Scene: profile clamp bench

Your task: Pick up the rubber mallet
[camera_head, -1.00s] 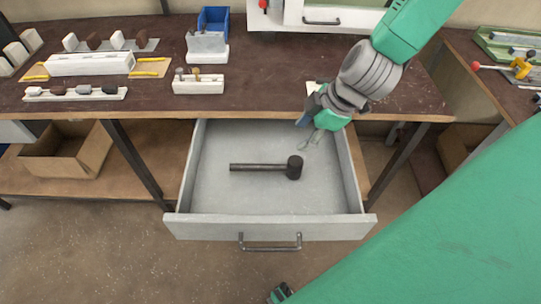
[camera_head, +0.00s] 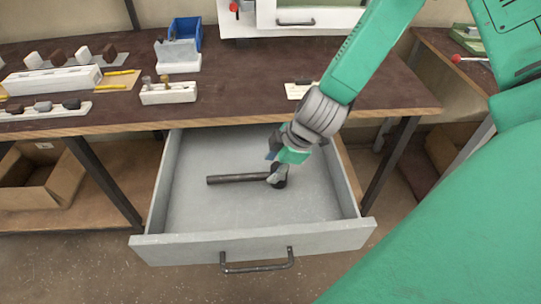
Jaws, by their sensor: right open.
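The dark rubber mallet (camera_head: 237,179) lies in the open grey drawer (camera_head: 200,246) under the bench. Its handle points left and its head is at the right, partly hidden by my right gripper. My right gripper (camera_head: 276,176) is at the mallet's head, inside the drawer, with its fingers pointing down. It is open, and I cannot tell whether the fingers touch the head. My left gripper is not in view.
The brown bench top (camera_head: 240,85) lies above and behind the drawer. It carries a blue bin (camera_head: 186,32), a white block with small tools (camera_head: 168,93) and several racks at left. A cardboard box (camera_head: 38,185) stands on the lower shelf. The drawer's side walls flank the mallet.

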